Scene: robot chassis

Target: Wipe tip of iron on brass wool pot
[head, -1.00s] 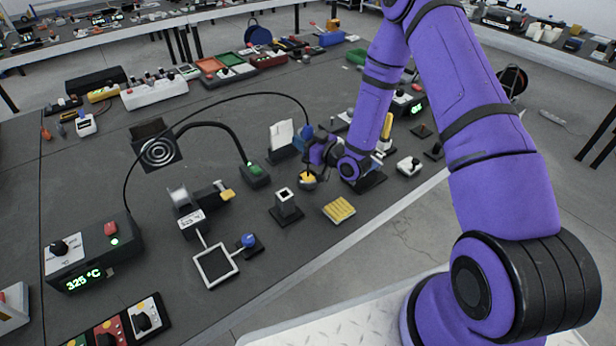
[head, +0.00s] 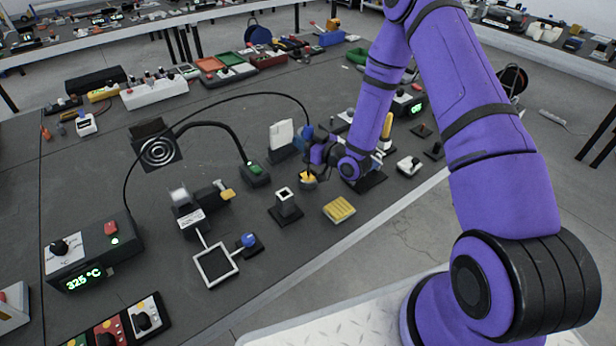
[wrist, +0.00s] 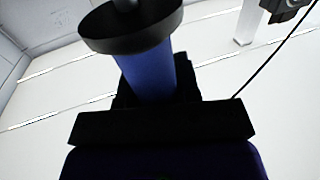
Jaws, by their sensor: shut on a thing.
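My gripper (head: 318,153) is shut on the blue handle of the soldering iron (head: 307,132), behind the middle of the bench. The wrist view shows the blue iron handle (wrist: 150,75) with a black collar between my dark jaws (wrist: 165,120). The iron points down in the head view, with its cable arching off to the left. The brass wool pot (head: 307,178), with yellow wool on top, stands directly below the iron. The tip is at or in the wool; the exact contact is too small to tell.
A small dark square stand (head: 286,207) and a yellow sponge (head: 339,209) are in front of the pot. A white-faced holder (head: 281,135) stands behind it. The station reading 325 °C (head: 92,250) is at the left.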

